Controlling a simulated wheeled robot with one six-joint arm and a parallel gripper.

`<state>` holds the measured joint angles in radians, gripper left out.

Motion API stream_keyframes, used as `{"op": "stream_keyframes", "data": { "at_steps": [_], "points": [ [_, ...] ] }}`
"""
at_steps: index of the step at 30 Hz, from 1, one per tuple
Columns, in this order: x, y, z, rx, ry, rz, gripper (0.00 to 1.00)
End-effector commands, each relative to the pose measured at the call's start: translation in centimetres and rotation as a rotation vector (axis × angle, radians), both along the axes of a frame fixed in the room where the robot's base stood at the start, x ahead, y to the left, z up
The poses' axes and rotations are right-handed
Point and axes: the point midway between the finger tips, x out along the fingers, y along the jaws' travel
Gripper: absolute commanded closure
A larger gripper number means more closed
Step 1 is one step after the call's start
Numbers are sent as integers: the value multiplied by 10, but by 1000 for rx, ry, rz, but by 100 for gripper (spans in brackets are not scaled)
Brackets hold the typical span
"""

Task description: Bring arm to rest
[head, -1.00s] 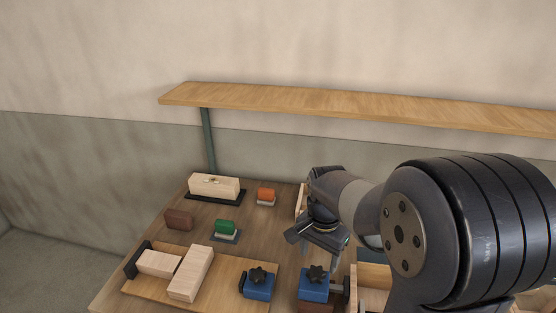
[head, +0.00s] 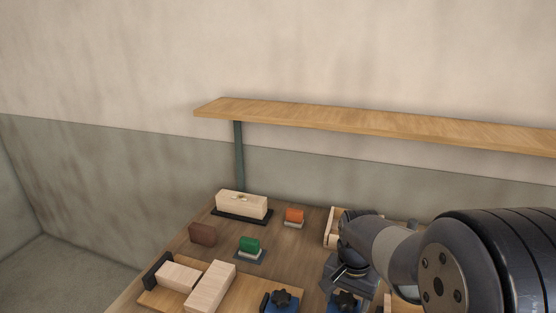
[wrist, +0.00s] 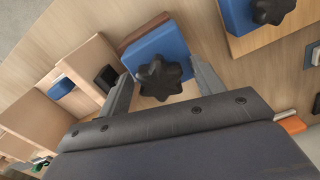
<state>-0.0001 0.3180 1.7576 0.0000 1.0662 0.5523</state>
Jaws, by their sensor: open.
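My arm reaches in from the right in the head view, with my gripper (head: 347,283) low over the bench near a blue clamp (head: 346,305) with a black star knob. The fingertips are hard to make out there. In the wrist view my gripper (wrist: 160,70) is open. Its two fingers show on either side of the black knob (wrist: 160,78) on the blue block (wrist: 150,48). No object is seen gripped; I cannot tell how far the fingers are above the knob.
A second blue clamp (head: 281,301) stands left of the gripper. Wooden blocks (head: 210,288), a brown block (head: 202,234), a green block (head: 249,245) and an orange block (head: 294,216) lie on the bench. A wooden shelf (head: 370,123) runs above, on a post (head: 239,155).

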Motion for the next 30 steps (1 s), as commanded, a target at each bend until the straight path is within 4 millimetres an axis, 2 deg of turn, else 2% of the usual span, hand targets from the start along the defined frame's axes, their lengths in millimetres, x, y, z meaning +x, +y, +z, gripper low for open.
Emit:
{"op": "stream_keyframes", "data": {
  "at_steps": [9, 11, 15, 30],
  "points": [
    [0, 0, 1, 0, 0, 240, 36],
    [0, 0, 12, 0, 0, 237, 36],
    [0, 0, 18, 0, 0, 239, 36],
    [0, 0, 19, 0, 0, 238, 36]
  ]
}}
